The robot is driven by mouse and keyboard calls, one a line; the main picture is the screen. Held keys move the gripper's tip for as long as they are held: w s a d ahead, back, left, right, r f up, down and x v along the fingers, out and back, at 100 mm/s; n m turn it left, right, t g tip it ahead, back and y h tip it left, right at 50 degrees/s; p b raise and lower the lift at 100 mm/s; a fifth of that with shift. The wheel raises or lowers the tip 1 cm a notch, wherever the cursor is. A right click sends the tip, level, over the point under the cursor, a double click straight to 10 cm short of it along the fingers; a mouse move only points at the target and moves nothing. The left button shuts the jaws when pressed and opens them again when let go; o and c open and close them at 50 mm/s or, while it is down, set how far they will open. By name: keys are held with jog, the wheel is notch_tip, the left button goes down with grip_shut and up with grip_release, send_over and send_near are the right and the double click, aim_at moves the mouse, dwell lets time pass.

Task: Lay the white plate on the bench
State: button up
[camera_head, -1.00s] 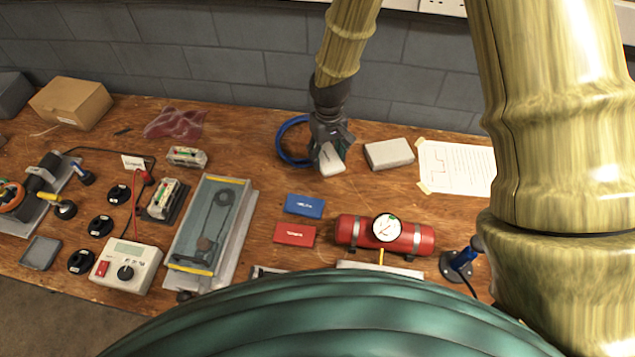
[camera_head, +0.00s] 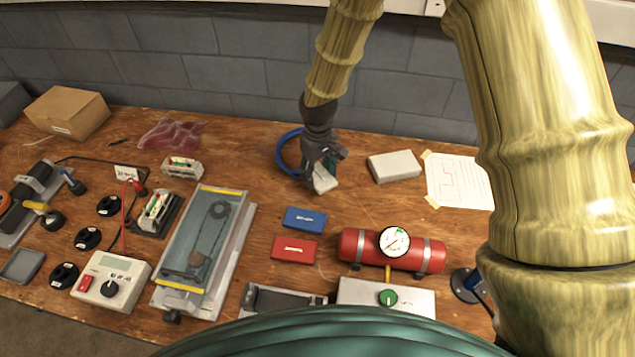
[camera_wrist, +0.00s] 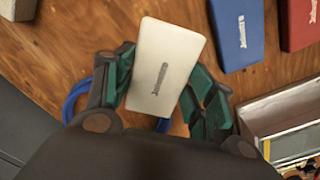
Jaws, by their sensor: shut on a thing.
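The white plate (camera_wrist: 165,66), a small flat slab with dark lettering, is between the two green-padded fingers of my gripper (camera_wrist: 164,95) in the wrist view. My gripper is shut on it. In the head view the plate (camera_head: 325,182) hangs tilted below my gripper (camera_head: 319,165), partly hidden by the fingers. It is low over the wooden bench (camera_head: 365,215); I cannot tell whether it touches the wood. Blue and red plates, the blue one (camera_head: 305,218) and the red one (camera_head: 294,248), lie flat on the bench nearer to me.
A blue hose ring (camera_head: 280,158) lies just behind my gripper. A grey-white block (camera_head: 394,167) and a taped paper sheet (camera_head: 462,182) are to the right. A red cylinder with a gauge (camera_head: 360,249) is nearer. Bare wood lies between the plates and the block.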

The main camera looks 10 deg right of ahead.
aim_at(318, 183)
jog(key=shift+f+p, duration=0.4)
jog(key=shift+f, duration=2)
jog(key=shift+f, duration=0.15)
jog(key=o, duration=1.1)
jog(key=shift+c, duration=0.2)
jog(key=shift+r+b, duration=1.05)
jog(key=shift+r, duration=5.1)
